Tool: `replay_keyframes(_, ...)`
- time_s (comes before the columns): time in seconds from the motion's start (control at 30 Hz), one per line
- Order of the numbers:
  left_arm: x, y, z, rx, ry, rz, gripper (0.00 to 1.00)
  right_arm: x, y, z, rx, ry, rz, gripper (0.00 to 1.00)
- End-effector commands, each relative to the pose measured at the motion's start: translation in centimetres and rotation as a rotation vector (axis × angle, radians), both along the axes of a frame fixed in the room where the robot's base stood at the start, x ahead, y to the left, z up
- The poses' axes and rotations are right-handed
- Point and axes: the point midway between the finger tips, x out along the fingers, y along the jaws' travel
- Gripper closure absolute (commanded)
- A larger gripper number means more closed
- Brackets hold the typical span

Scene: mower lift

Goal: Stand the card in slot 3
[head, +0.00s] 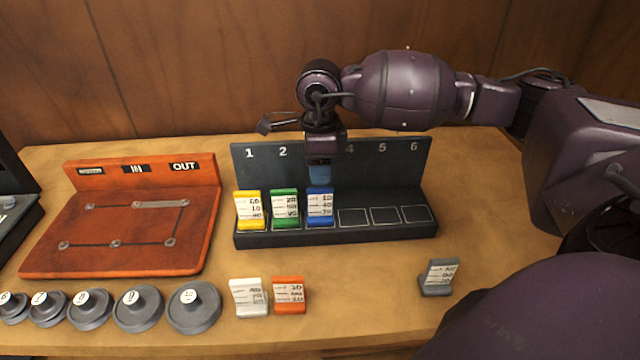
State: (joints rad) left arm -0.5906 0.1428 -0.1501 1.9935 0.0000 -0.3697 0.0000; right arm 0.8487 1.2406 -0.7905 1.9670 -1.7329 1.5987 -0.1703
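The black card rack (336,236) has numbered slots 1 to 6. A blue card (320,207) stands upright in slot 3, with handwritten lines on its white face. A yellow card (249,210) stands in slot 1 and a green card (285,208) in slot 2. Slots 4, 5 and 6 are empty. My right gripper (319,178) points down just above the blue card, in front of the hidden number 3. Its fingertips look bluish and appear apart from the card; the gap between them cannot be made out. My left gripper is out of view.
A white card (248,297), an orange card (289,295) and a grey card (440,277) stand in front of the rack. An orange IN/OUT board (120,258) is at left, with several grey numbered knobs (194,309) before it. The wood table (360,285) is clear between the orange and grey cards.

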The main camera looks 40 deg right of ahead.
Motion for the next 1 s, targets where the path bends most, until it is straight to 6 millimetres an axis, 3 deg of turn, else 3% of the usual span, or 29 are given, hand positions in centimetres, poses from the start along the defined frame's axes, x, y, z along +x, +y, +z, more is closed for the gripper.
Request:
replay_keyframes(0.2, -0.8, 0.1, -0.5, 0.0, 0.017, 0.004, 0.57, 0.0, 0.0, 3.8, -0.001, -0.002, -0.001, 0.64)
replay_keyframes(0.37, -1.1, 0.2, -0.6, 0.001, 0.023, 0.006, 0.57, 0.0, 0.0, 5.2, -0.001, 0.0, -0.001, 0.64)
replay_keyframes(1.0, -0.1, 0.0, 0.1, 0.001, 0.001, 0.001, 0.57, 0.0, 0.0, 5.7, -0.001, 0.001, -0.001, 0.64)
